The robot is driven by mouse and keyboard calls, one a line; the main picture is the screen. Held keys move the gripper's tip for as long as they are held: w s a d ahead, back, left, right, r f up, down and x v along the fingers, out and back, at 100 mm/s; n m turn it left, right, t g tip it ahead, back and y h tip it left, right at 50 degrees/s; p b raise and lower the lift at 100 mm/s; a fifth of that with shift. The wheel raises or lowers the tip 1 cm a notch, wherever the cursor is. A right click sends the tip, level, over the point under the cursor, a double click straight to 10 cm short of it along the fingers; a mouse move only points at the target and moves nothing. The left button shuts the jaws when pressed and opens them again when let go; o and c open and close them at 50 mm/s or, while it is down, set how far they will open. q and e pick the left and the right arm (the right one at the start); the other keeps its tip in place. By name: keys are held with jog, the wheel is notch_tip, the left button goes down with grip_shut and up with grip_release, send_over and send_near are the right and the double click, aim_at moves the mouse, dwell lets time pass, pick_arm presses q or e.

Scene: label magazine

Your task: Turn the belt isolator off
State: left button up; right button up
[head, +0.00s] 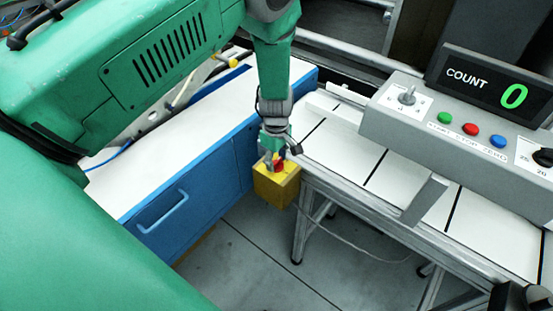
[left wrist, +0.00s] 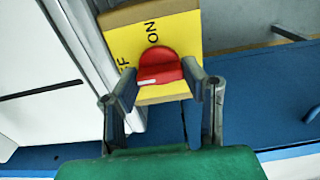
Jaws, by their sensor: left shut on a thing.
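The belt isolator is a yellow box (head: 275,187) at the near edge of the white belt, beside the blue cabinet. A red rotary knob (left wrist: 160,62) sits on its yellow face, with a white mark pointing left in the left wrist view. "ON" is printed above the knob, and a partly hidden word ending in "FF" is to its left. My left gripper (head: 279,154) reaches down onto the box from above. In the left wrist view its two dark fingers (left wrist: 163,82) are shut on the red knob, one on each side.
The white belt (head: 335,143) on a metal frame runs to the right. Above it is a grey control panel (head: 440,122) with a lever, coloured buttons and a COUNT display reading 0. A blue cabinet (head: 210,180) stands left. A dark object (head: 522,298) is cut off bottom right.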

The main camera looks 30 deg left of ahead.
aim_at(277, 160)
pick_arm(q)
jog(key=shift+d, duration=0.1)
dwell(0.3)
jog(key=o, duration=1.2)
jog(key=shift+w, duration=0.1)
jog(key=shift+c, duration=0.2)
jog(key=shift+r, duration=0.2)
notch_tip(277, 160, up, 12)
jog(key=shift+f, duration=0.25)
